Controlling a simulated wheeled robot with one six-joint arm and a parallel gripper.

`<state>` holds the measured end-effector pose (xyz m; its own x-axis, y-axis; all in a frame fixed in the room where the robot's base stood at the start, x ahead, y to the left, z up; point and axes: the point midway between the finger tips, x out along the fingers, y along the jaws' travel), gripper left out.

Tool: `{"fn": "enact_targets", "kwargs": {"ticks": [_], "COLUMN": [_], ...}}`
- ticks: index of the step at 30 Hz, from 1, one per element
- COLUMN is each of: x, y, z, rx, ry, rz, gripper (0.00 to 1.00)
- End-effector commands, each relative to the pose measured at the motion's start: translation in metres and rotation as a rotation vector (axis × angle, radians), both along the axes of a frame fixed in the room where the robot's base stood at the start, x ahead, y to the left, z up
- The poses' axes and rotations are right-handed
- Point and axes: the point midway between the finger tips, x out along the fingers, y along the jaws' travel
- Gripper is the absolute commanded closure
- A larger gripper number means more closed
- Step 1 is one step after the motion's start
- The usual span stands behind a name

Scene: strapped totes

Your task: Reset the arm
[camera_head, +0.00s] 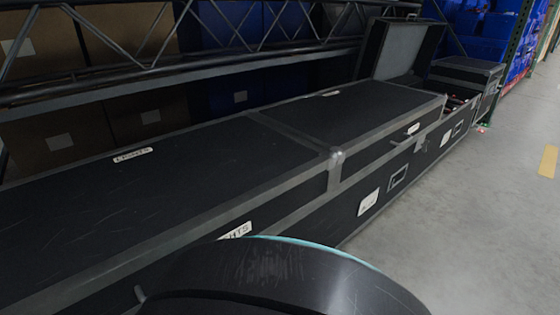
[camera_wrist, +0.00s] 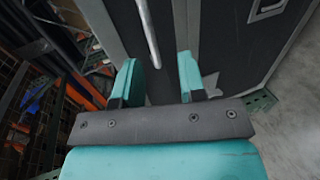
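My gripper (camera_wrist: 160,78) shows in the wrist view with two teal fingers standing apart, so it is open. Nothing is seen held between them. Beyond the fingers is the dark side of a case with a pale metal edge or bar (camera_wrist: 148,35); I cannot tell whether the fingers touch it. In the head view the gripper's fingers do not show; a dark rounded part of my own body with a teal rim fills the bottom middle.
Long black cases with grey metal edges (camera_head: 245,118) stand in a row beside me. One farther case has a raised lid (camera_head: 405,48). A metal truss (camera_head: 150,65) and shelves with blue bins (camera_head: 490,25) lie behind. Grey floor (camera_head: 470,220) is clear at right.

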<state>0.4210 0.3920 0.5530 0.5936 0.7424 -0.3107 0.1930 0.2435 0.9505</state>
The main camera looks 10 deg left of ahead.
Motion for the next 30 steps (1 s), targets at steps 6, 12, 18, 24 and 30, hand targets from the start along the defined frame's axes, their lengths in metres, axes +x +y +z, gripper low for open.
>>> {"fn": "enact_targets", "kwargs": {"ticks": [6, 12, 18, 24, 30], "x": [-0.007, -0.007, 0.027, 0.131, 0.192], "y": [-0.01, -0.01, -0.027, -0.122, -0.27], "z": [0.004, 0.005, 0.013, 0.038, 0.061], "rx": [0.001, 0.002, 0.019, 0.095, 0.242], "ry": [0.0, -0.001, 0.054, 0.281, 0.599], "rz": [0.001, 0.0, -0.116, -0.561, -1.096], "gripper": [0.62, 0.62, 0.62, 0.62, 0.62]}}
